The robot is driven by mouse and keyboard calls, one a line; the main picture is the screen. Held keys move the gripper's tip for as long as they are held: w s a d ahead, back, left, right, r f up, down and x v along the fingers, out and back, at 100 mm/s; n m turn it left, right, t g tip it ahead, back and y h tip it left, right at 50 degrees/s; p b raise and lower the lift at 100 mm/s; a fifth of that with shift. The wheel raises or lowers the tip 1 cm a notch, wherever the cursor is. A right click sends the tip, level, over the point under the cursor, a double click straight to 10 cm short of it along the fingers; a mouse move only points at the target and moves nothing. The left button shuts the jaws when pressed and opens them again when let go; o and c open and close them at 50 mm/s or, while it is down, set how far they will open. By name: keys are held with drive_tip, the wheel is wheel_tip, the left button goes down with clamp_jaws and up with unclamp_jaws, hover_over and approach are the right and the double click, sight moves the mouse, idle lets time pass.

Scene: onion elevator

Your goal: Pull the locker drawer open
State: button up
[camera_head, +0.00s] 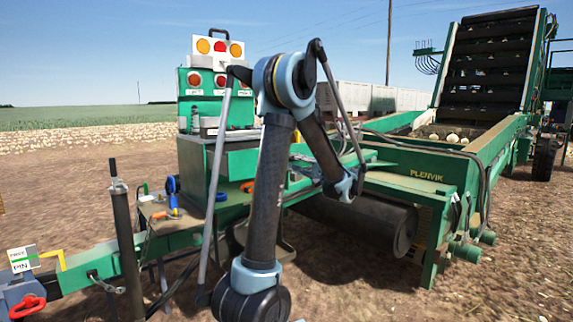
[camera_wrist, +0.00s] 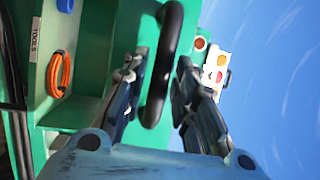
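The green locker drawer front (camera_wrist: 125,30) fills much of the wrist view, which is turned on its side. Its black bar handle (camera_wrist: 168,50) stands out from it. My gripper (camera_wrist: 158,72) is open, with one finger on each side of the handle. There is a visible gap on the right finger's side; I cannot tell whether the left finger touches the bar. In the head view the green locker (camera_head: 236,165) stands left of centre, partly hidden behind my arm. The handle cannot be made out there.
An orange coil (camera_wrist: 60,73) lies in a green recess beside a TOOLS label (camera_wrist: 36,38). A lamp board (camera_head: 218,47) stands above the locker. A small tool shelf (camera_head: 165,218) is at its left. The green PLENVIK machine (camera_head: 425,175) and its roller (camera_head: 350,220) extend right.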

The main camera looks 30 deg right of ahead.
drive_tip(key=v, duration=0.9)
idle(0.3)
